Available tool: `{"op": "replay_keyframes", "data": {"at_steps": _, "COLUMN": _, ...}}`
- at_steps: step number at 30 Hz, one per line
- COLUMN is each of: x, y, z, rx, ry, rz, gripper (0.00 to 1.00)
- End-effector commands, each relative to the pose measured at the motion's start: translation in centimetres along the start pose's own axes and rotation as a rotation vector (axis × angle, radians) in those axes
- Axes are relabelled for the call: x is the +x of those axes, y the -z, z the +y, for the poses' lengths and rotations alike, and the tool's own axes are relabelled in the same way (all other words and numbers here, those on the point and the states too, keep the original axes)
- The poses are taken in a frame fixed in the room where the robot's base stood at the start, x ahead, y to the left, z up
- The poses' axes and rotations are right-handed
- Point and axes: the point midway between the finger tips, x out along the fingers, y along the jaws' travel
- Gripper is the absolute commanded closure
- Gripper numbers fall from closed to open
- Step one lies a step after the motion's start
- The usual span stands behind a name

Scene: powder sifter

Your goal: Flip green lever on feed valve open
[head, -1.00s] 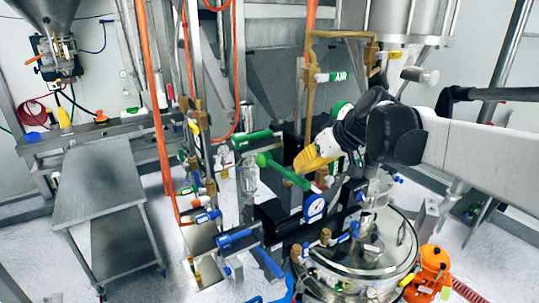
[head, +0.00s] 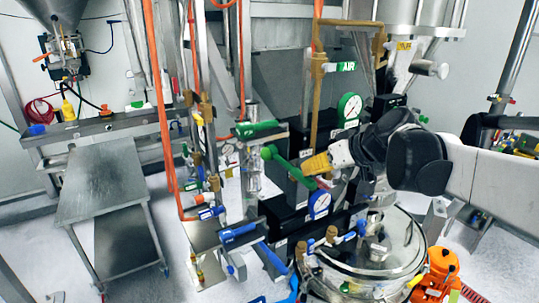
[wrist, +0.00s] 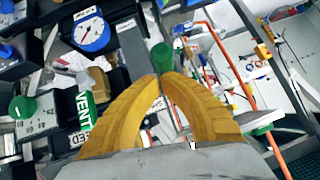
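The bright green lever (head: 288,167) slants down to the right from its valve in the middle of the head view. My gripper (head: 304,168), with yellow fingers, is just to the right of and above the lever's lower part. In the wrist view a green rounded end (wrist: 161,57), seemingly of the lever, shows just beyond the fingertips. My gripper (wrist: 162,77) has its fingertips together there, with nothing visible between them. Whether the tips touch the lever cannot be told.
A blue-rimmed gauge (head: 319,204) sits just below my gripper. A dark green handle (head: 257,130) is above the lever, and blue handles (head: 238,233) are below. A steel sifter vessel (head: 365,268) stands below right. Orange hoses (head: 160,100) hang at left.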

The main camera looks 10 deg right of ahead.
Motion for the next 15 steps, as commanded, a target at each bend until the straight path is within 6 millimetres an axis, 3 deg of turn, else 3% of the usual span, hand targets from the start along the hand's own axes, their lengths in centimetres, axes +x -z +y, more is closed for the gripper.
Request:
{"op": "replay_keyframes", "data": {"at_steps": 9, "x": 3.3, "y": -4.2, "z": 1.1, "rx": -0.033, "ry": 0.032, "rz": 0.245, "gripper": 1.0}}
{"op": "replay_keyframes", "data": {"at_steps": 15, "x": 5.4, "y": -5.7, "z": 1.6, "rx": -0.059, "ry": 0.058, "rz": 0.415, "gripper": 1.0}}
